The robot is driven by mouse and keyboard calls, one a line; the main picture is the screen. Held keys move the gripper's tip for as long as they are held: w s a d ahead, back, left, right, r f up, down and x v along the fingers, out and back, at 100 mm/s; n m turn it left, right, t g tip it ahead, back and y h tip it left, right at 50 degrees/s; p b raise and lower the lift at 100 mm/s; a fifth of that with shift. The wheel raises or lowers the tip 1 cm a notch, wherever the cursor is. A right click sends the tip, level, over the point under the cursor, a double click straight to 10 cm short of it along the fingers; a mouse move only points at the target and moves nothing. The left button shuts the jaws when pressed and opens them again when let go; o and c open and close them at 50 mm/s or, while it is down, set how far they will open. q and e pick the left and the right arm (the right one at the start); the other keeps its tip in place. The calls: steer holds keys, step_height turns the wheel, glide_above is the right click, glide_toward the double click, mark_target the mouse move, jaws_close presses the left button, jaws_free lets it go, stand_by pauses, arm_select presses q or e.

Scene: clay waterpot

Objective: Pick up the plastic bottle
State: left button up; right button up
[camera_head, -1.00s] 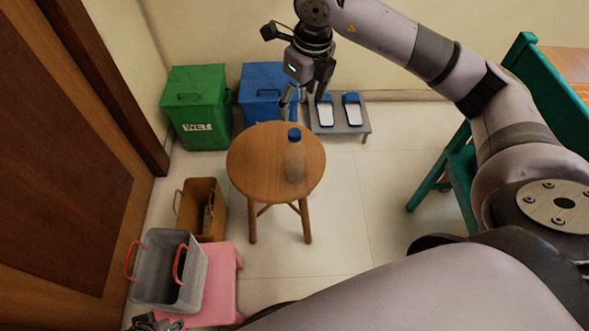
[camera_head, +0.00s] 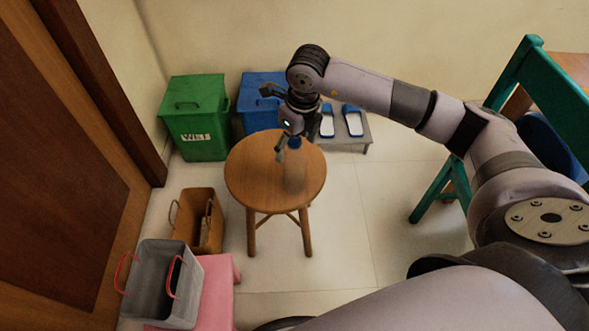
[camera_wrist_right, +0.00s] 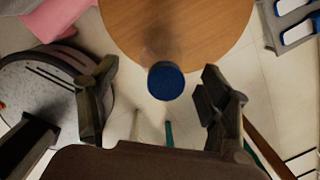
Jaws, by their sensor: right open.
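The plastic bottle (camera_head: 295,172) is see-through with a blue cap and stands upright on a round wooden stool (camera_head: 250,180), right of its middle. My right gripper (camera_head: 290,146) is open near the top of the bottle and partly covers the cap in the head view. In the right wrist view, the blue cap (camera_wrist_right: 166,80) shows between the two spread fingers of the right gripper (camera_wrist_right: 160,92), with a gap on each side. The bottle's body is mostly hidden below the cap there. My left gripper does not show.
A green bin (camera_head: 198,120) and a blue bin (camera_head: 262,95) stand behind the stool. A low rack with slippers (camera_head: 352,122) is beside them. A brown basket (camera_head: 190,225), a grey basket (camera_head: 160,285) on a pink stool, and a green chair (camera_head: 500,85) stand around. Floor right of the stool is clear.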

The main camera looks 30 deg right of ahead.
mark_target(293, 154)
steer(key=f, duration=0.2)
steer(key=w+f+b, duration=0.1)
steer(key=f, duration=0.2)
steer(key=c, duration=1.1)
